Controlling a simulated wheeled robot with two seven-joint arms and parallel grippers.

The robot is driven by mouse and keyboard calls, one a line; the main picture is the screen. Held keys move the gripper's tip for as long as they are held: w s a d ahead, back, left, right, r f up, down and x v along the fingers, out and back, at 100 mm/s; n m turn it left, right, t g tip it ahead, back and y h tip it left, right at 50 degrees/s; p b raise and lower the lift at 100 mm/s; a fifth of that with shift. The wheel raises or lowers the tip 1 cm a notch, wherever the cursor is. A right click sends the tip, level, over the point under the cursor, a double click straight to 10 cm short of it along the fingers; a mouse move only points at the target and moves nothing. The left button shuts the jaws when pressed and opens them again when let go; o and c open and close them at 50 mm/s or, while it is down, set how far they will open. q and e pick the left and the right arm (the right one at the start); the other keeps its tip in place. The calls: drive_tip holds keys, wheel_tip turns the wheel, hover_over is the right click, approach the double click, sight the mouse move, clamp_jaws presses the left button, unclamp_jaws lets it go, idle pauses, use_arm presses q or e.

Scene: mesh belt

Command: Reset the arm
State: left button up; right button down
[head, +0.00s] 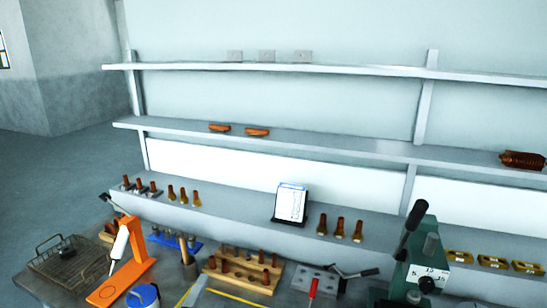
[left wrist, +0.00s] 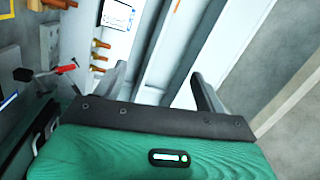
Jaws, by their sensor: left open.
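My left gripper (left wrist: 160,76) shows in the left wrist view. Its two dark fingers stand wide apart in front of its green body, with nothing between them. Past the fingers are the pale shelf boards and wall, seen turned on their side. I cannot make out the left gripper clearly in the head view. My right gripper shows in neither view.
A cluttered bench runs along the front, with an orange stand (head: 132,268), a wooden block (head: 237,280) and a green lever device (head: 424,240). A tablet (head: 290,203) and copper-coloured fittings stand on the low shelf behind. Two upper shelves are mostly bare.

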use_arm(q)
drive_tip(key=s+a+f+n+g+y, duration=0.2)
drive_tip(key=s+a+f+n+g, duration=0.35)
drive_tip(key=f, duration=0.45)
drive_tip(key=s+a+f+n+g+y, duration=0.3)
drive_tip(key=s+a+f+n+g, duration=0.15)
drive_tip(key=s+f+n, duration=0.35)
drive_tip(key=s+f+n+g, duration=0.3)
drive_tip(key=s+f+g, duration=0.25)
drive_tip(key=s, duration=0.35)
wheel_tip(320, 180, down, 32)
drive_tip(key=r+g, duration=0.1)
drive_tip(key=g, duration=0.1)
drive_tip(key=s+a+f, duration=0.1)
drive_tip(key=s+f, duration=0.8)
drive_tip(key=f, duration=0.1)
drive_tip(key=s+a+f, duration=0.2)
drive_tip(key=s+f, duration=0.7)
drive_tip(key=f, duration=0.1)
drive_tip(key=shift+s+a+f+m+g+h, duration=0.15)
drive_tip(key=shift+s+a+m+g+h, duration=0.2)
drive_tip(key=shift+m, duration=0.1)
drive_tip(key=shift+o, duration=0.5)
drive_tip(key=shift+s+f, duration=0.15)
drive_tip(key=shift+s, duration=0.3)
